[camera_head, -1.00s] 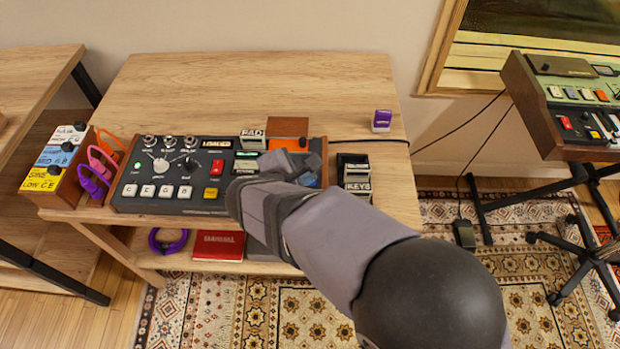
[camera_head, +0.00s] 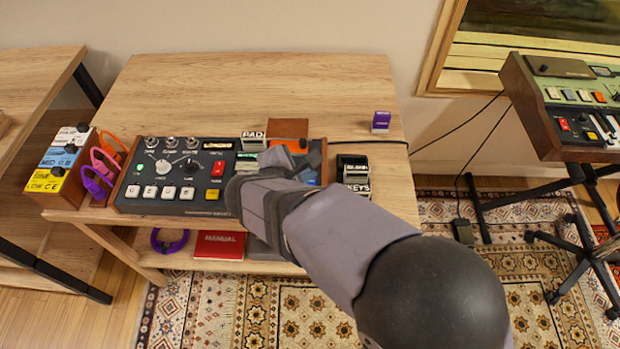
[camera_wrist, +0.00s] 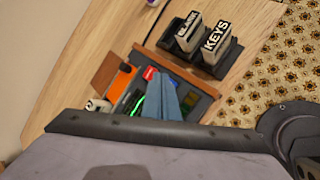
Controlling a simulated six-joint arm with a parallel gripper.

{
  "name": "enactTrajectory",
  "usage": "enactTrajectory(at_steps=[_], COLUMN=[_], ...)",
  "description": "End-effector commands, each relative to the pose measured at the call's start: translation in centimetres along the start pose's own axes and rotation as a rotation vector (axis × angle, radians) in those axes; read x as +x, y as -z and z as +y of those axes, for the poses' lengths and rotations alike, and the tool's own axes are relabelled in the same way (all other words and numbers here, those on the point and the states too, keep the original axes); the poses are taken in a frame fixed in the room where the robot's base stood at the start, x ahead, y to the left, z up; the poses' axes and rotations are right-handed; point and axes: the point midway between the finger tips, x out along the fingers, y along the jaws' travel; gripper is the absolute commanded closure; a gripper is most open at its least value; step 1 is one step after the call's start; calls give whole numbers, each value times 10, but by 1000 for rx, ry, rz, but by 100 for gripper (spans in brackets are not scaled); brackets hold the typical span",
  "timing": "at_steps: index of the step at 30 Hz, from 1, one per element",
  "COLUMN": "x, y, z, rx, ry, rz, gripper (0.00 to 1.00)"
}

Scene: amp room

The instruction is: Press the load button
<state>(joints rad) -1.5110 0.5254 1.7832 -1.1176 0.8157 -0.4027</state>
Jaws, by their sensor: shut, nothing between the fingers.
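The dark control unit (camera_head: 150,204) stands on the wooden table, with a red button (camera_head: 218,168), a yellow button (camera_head: 211,194) and several white buttons along its front. The button labels are too small to read, so I cannot tell which is the load button. My gripper (camera_head: 302,165) is shut and empty over the unit's right end and hides part of it. Whether it touches the panel is unclear. In the wrist view, my gripper (camera_wrist: 166,98) shows as a blue-grey wedge over the panel, near a small red part (camera_wrist: 150,73).
An orange part (camera_wrist: 122,82) sits at the unit's right end.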

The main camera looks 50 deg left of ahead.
Motion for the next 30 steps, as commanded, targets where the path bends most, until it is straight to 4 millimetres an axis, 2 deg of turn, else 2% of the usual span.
enactTrajectory(at_steps=[8,21,30], x=[-6,-32,-35], y=[-4,-24,-26], z=[4,24,26], rx=[0,0,0], ry=[-1,-1,0], rz=[0,0,0], gripper=[100,100,100])
